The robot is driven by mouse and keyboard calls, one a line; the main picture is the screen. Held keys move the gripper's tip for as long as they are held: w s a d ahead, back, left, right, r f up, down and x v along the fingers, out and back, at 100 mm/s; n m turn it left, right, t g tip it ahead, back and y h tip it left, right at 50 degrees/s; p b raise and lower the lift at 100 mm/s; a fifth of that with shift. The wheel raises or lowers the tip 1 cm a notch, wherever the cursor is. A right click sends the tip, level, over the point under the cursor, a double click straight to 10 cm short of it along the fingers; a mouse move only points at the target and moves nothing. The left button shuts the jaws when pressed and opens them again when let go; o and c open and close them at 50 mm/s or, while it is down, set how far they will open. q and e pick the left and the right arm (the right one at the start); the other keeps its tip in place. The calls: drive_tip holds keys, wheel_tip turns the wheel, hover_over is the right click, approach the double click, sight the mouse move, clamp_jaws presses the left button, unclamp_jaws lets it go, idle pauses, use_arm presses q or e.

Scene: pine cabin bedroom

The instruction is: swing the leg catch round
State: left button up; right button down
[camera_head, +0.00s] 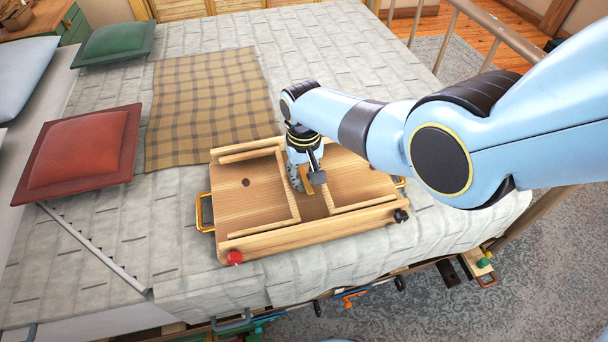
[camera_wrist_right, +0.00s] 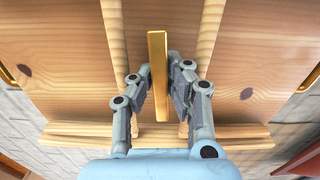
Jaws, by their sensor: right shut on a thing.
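A wooden bed tray (camera_head: 262,206) lies on the bed with its underside up and its leg frames (camera_head: 289,190) folded flat. The brass leg catch (camera_wrist_right: 157,60) is a slim bar between two parallel leg bars (camera_wrist_right: 113,35) in the right wrist view, roughly in line with them. My right gripper (camera_head: 307,186) points down over the middle of the tray. In the right wrist view its fingers (camera_wrist_right: 163,85) are shut on the catch, one on each side. The catch's pivot is hidden. My left gripper is in neither view.
The tray has brass handles (camera_head: 203,212), a red knob (camera_head: 235,258) and a black knob (camera_head: 401,215) at its near corners. A plaid blanket (camera_head: 205,105), a red cushion (camera_head: 82,155) and a green cushion (camera_head: 115,43) lie on the bed (camera_head: 150,240). Clear bedspread lies left of the tray.

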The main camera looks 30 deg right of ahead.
sight(304, 176)
drive_tip(key=c, duration=1.3)
unclamp_jaws()
drive_tip(key=shift+r, duration=4)
